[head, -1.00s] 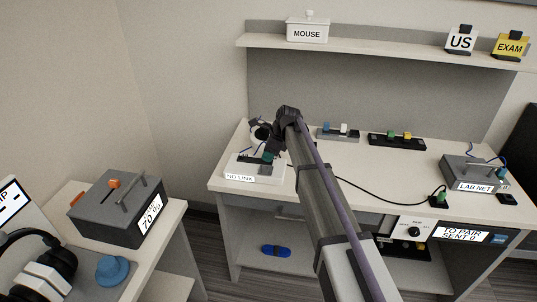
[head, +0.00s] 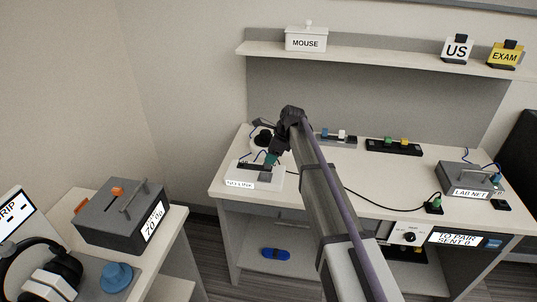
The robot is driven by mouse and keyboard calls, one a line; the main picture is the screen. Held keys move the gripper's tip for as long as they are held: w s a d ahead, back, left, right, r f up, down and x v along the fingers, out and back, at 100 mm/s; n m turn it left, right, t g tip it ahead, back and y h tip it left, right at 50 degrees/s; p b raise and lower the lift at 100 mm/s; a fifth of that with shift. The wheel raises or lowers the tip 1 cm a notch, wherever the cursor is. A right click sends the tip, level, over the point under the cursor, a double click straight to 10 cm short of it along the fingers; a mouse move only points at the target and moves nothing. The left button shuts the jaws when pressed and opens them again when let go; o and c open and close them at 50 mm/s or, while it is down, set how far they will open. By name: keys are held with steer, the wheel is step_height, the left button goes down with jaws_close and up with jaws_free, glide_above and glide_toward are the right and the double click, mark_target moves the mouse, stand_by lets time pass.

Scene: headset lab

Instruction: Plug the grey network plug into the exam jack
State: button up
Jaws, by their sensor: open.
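My gripper (head: 276,156) is over the white box labelled "NO LINK" (head: 262,182) at the left end of the desk. By the fingertips is a small teal piece (head: 270,160), above a dark grey part on the box; I cannot tell whether they touch. The gripper is open. I cannot make out the grey network plug for certain; it may be among the small dark parts on this box. No jack readable as the exam jack shows; a yellow "EXAM" sign (head: 505,54) stands on the shelf.
A grey "LAB NET" box (head: 470,179) sits at the desk's right, with blue cables. A black cable (head: 385,204) runs across the desk to a green plug (head: 434,206). Two strips with coloured pieces (head: 394,146) lie at the back. A grey box (head: 125,215) stands on the left table.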

steer(key=p+v, duration=0.4)
steer(key=v, duration=0.2)
steer(key=shift+r, duration=0.4)
steer(key=shift+d, duration=0.15)
steer(key=s+d+n+h, duration=0.2)
steer(key=s+d+n, duration=0.3)
steer(key=s+n, duration=0.5)
steer(key=s+d+f+n+g+h, duration=0.1)
steer(key=s+d+n, duration=0.4)
steer(key=s, duration=1.9)
steer(key=n+h, duration=0.1)
steer(key=n, duration=0.4)
steer(key=shift+s+f+n, duration=0.25)
steer(key=shift+s+n, duration=0.05)
steer(key=shift+s, duration=0.05)
